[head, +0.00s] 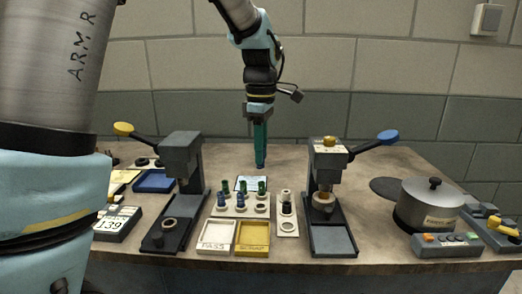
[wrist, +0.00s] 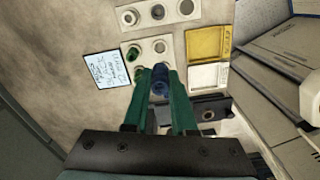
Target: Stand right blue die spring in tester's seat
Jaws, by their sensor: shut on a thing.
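My gripper (head: 260,166) is raised over the back of the bench, behind the spring rack (head: 240,212), pointing down. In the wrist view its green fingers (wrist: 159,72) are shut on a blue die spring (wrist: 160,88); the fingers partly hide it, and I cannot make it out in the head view. Other blue springs (head: 239,209) stand in the rack's front, with green springs (head: 262,187) behind. The left tester (head: 181,160), with a yellow-knobbed lever, has an open ring seat (head: 169,224). The right tester (head: 328,165), with a blue-knobbed lever, has a brass-coloured part (head: 323,199) under its ram.
A white PASS tray (head: 216,250) and a yellow tray (head: 252,251) lie at the front. A narrow holder (head: 288,230) stands right of the rack. A lidded pot (head: 430,205) and control box (head: 447,246) are at right. The bench behind the rack is mostly clear.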

